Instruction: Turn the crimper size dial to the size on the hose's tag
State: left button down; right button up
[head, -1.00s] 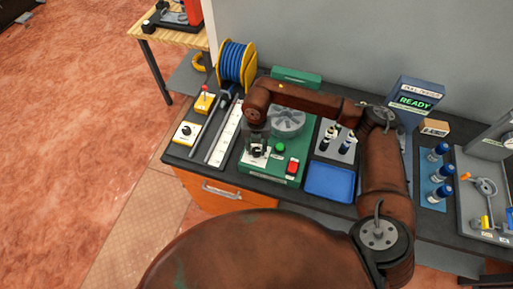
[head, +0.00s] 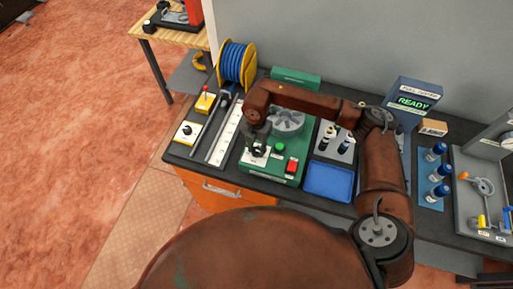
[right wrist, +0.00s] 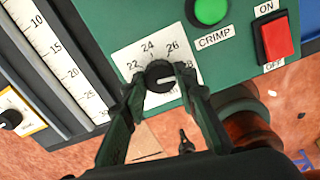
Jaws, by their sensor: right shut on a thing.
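The crimper (head: 262,172) is a green machine on the bench with a round grey die head (head: 287,120). Its black size dial (right wrist: 160,75) sits on a white plate marked 22, 24, 26 and 28. My right gripper (right wrist: 160,88) comes down over the dial, with its two dark fingers shut on the knob's sides. A pale mark on the knob faces right in the right wrist view. In the head view the gripper (head: 258,149) partly hides the dial. Blue hose (head: 234,62) is wound on a yellow reel; no hose tag is readable. My left gripper is out of view.
A green CRIMP button (right wrist: 211,8) and a red ON/OFF switch (right wrist: 277,38) lie close to the dial. A white ruler (head: 226,132) runs left of the crimper. A blue tray (head: 329,182) stands to its right.

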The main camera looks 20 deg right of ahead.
aim_at(256, 150)
jog(key=o, duration=1.1)
jog(key=shift+o, duration=0.2)
notch_tip(256, 150, up, 12)
dwell(0.3)
